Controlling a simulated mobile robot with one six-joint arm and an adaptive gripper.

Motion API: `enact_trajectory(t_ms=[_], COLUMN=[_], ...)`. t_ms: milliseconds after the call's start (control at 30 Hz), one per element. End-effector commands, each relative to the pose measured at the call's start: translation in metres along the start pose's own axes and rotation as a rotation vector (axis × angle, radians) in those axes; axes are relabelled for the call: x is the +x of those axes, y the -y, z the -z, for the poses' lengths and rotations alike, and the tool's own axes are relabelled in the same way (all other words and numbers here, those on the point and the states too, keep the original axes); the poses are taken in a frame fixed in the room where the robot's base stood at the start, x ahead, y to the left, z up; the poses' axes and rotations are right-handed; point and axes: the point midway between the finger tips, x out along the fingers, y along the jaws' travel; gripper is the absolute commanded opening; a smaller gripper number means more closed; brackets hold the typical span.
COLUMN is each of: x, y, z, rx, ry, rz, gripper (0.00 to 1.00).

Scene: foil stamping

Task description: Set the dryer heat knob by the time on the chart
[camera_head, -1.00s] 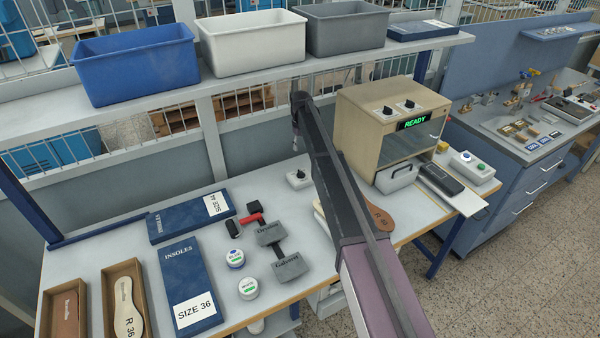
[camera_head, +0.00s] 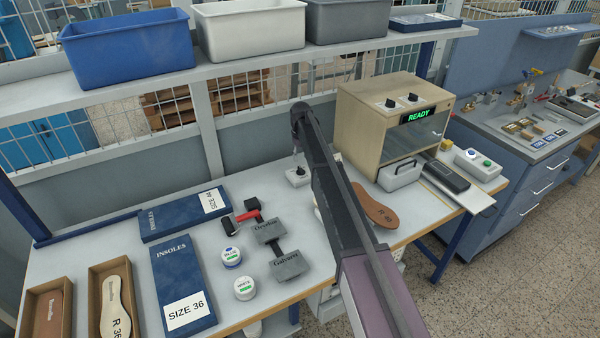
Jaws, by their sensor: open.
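A wooden cabinet (camera_head: 362,121) with a glass front and a green READY display (camera_head: 417,116) stands at the back of the bench. Two black knobs (camera_head: 390,103) (camera_head: 412,97) sit on white plates on its top. A small white box (camera_head: 299,178) with a black knob stands left of the cabinet. Which knob is the dryer heat knob I cannot tell. My gripper (camera_head: 297,154) is small and partly hidden behind my arm, above the small white box. It is open; whether it touches that knob is unclear. I see no readable chart.
A brown insole (camera_head: 375,206) lies right of my arm. Blue INSOLES boxes (camera_head: 172,267), two small jars (camera_head: 231,256) (camera_head: 245,288) and grey stamp blocks (camera_head: 286,266) lie left. A white box with coloured buttons (camera_head: 480,165) stands right. Bins (camera_head: 125,48) line the shelf above.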

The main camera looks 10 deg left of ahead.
Motion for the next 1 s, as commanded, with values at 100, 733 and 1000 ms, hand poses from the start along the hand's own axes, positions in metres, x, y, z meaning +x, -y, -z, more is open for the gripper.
enact_trajectory(t_ms=[100, 733, 1000], x=[0.013, 0.055, 0.059], y=[0.0, 0.0, 0.0], z=[0.0, 0.0, 0.0], rx=[0.0, 0.0, 0.0], ry=[0.0, 0.0, 0.0], rz=[0.0, 0.0, 0.0], gripper=[0.5, 0.5, 0.5])
